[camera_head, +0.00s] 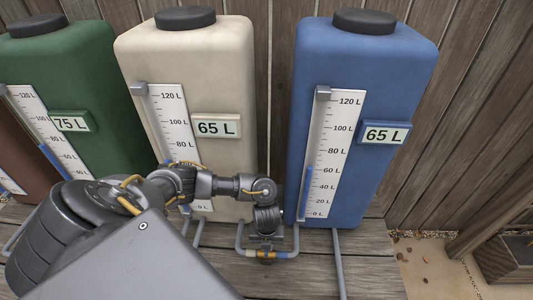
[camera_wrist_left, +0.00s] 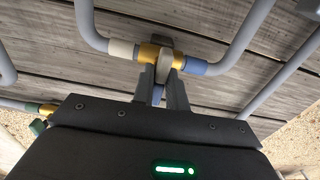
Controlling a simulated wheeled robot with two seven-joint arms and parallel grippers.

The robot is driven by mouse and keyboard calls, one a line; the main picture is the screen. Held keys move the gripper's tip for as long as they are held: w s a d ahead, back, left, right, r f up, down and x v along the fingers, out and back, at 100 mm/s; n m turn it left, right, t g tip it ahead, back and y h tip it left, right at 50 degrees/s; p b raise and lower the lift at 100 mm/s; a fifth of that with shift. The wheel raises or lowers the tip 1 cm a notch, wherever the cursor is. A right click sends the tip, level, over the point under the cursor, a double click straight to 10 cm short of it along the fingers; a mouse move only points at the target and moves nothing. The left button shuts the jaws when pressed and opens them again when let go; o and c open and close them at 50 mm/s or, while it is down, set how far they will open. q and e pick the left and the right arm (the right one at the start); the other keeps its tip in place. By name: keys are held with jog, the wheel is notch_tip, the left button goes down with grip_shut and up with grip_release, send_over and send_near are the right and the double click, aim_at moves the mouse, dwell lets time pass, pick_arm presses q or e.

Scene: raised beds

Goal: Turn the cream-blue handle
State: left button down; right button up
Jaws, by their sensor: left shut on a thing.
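The cream-blue valve sits on a grey pipe between the cream and blue tanks, with a cream band (camera_wrist_left: 122,48) on one side and a blue band (camera_wrist_left: 195,67) on the other. Its brass body (camera_wrist_left: 149,52) shows in the left wrist view. A grey handle (camera_wrist_left: 164,62) stands at the brass body, between the fingers of my left gripper (camera_wrist_left: 161,78), which is shut on it. In the head view my left gripper (camera_head: 266,246) reaches down at the valve, and the wrist hides most of the handle. My right gripper is not in view.
The cream tank (camera_head: 190,60) and blue tank (camera_head: 365,65) both have plates reading 65 L. A green tank (camera_head: 75,60) reads 75 L. Another brass valve (camera_wrist_left: 48,109) with a green band is at the left in the wrist view. Grey pipes cross the wooden deck (camera_head: 365,265).

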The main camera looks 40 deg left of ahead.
pick_arm(q)
jog(key=shift+s, duration=0.1)
jog(key=c, duration=1.4)
grip_release()
notch_tip(320, 180, up, 11)
jog(key=p, duration=0.3)
jog(key=shift+p, duration=0.35)
jog(key=shift+f, duration=0.15)
